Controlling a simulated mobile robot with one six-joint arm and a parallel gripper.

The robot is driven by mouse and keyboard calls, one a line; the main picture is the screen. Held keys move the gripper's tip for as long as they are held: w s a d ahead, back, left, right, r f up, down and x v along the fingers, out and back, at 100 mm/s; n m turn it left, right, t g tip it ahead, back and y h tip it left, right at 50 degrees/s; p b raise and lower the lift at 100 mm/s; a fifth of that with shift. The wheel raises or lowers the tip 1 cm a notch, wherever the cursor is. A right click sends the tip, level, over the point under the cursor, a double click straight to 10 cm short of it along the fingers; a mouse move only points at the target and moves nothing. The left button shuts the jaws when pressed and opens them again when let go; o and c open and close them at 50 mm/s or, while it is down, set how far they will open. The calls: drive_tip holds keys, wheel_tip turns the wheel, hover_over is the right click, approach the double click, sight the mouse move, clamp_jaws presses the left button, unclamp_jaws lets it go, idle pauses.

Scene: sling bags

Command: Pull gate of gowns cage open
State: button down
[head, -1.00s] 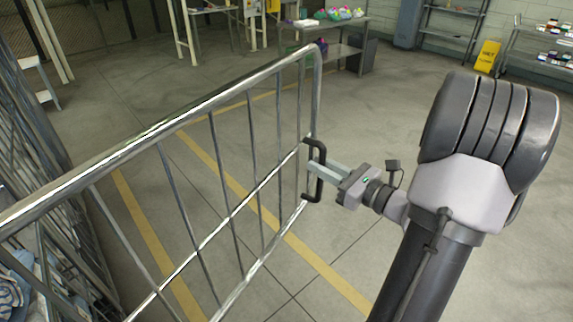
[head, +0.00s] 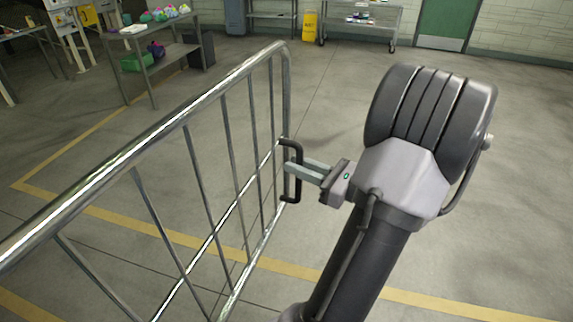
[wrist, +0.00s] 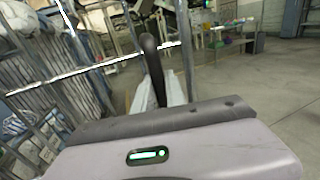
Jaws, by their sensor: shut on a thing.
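The gate (head: 211,222) is a metal barred panel that runs from the lower left to the middle of the head view. A black handle (head: 298,184) stands upright on its far end post. My gripper (head: 296,168) is at the handle from the right, with its pale fingers shut on it. In the wrist view the handle (wrist: 153,68) rises between the fingers, and the gripper body hides their lower part. Behind it, in the wrist view, are cage bars with blue and white cloth (wrist: 60,90), blurred.
A table (head: 160,55) with colourful items stands at the back left. A yellow wet-floor sign (head: 309,26), a shelf cart (head: 365,22) and a green door (head: 442,24) are along the back wall. The floor (head: 440,240) around the gate is clear, with yellow lines.

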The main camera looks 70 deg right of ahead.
drive_tip(key=shift+s, duration=0.1)
drive_tip(key=c, duration=1.4)
unclamp_jaws()
drive_tip(key=shift+o, duration=0.2)
drive_tip(key=s+a+p, duration=0.2)
drive_tip(key=s+p, duration=0.2)
drive_tip(key=s, duration=1.3)
drive_tip(key=shift+a, duration=0.3)
